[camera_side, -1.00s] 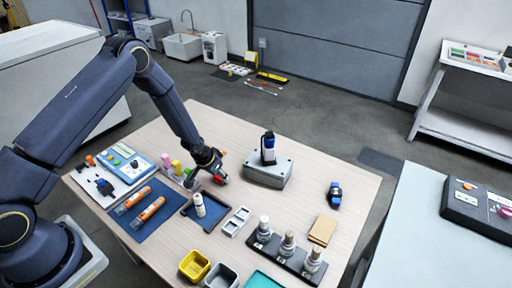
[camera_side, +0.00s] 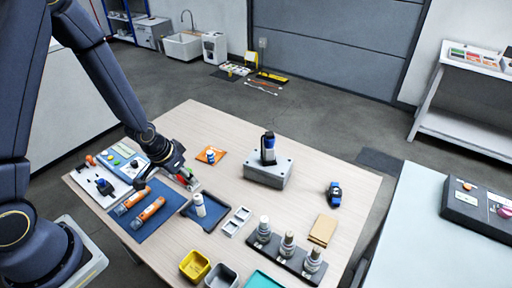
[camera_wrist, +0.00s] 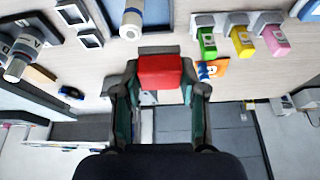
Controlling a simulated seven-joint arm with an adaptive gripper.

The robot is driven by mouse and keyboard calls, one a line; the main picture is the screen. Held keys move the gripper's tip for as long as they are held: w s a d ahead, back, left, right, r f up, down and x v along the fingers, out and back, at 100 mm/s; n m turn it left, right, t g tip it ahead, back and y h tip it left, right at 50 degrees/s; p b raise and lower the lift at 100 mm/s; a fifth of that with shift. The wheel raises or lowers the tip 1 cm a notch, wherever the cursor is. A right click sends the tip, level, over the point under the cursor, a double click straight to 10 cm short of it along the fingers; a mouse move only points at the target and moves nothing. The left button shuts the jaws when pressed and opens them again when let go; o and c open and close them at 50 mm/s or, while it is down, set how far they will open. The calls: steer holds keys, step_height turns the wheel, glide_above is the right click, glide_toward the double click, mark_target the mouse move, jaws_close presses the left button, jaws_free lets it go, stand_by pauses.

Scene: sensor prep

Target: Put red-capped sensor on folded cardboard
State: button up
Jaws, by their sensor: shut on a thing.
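The red-capped sensor shows as a red block (camera_wrist: 160,72) between the fingers of my gripper (camera_wrist: 160,92) in the wrist view. In the side view my gripper (camera_side: 188,180) is shut on it above the left part of the table, beside the blue tray; only a little red shows there. The folded cardboard (camera_side: 322,229) is a flat tan piece lying on the right part of the table, well apart from my gripper. A tan piece (camera_wrist: 41,73) at the left of the wrist view appears to be the same cardboard. The sensor's lower part is hard to make out.
A blue tray (camera_side: 188,208) with a white bottle (camera_side: 199,204) is close to my gripper. A grey box (camera_side: 268,174) with a dark-and-blue device stands at the back. A black rack (camera_side: 270,252) of several grey-white items stands before the cardboard. An orange packet (camera_side: 216,151) lies behind.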

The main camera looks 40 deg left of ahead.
steer(key=w+d+m, duration=0.1)
steer(key=d+m, duration=0.1)
steer(key=d, duration=0.6)
steer(key=w+d+r+m+h, duration=0.1)
steer(key=d+m, duration=0.1)
steer(key=d, duration=0.5)
steer(key=w+d+r+m+h, duration=0.1)
steer(key=w+d+m, duration=0.1)
steer(key=d, duration=0.6)
steer(key=shift+d+r+m+g, duration=0.1)
steer(key=shift+d+m+g, duration=0.2)
steer(key=shift+d, duration=0.05)
steer(key=s+d+m+h, duration=0.1)
steer(key=s+d+m, duration=0.15)
steer(key=d, duration=0.45)
glide_above(323, 235)
steer(key=s+a, duration=0.1)
steer(key=s, duration=0.1)
steer(key=shift+n, duration=0.35)
steer(key=f, duration=0.9)
steer(key=shift+w, duration=0.25)
steer(key=shift+w+f, duration=0.15)
steer(key=shift+f, duration=0.1)
steer(key=shift+w+d+f, duration=0.1)
steer(key=shift+w+f, duration=0.1)
steer(key=shift+f, duration=1.55)
steer(key=shift+f, duration=0.2)
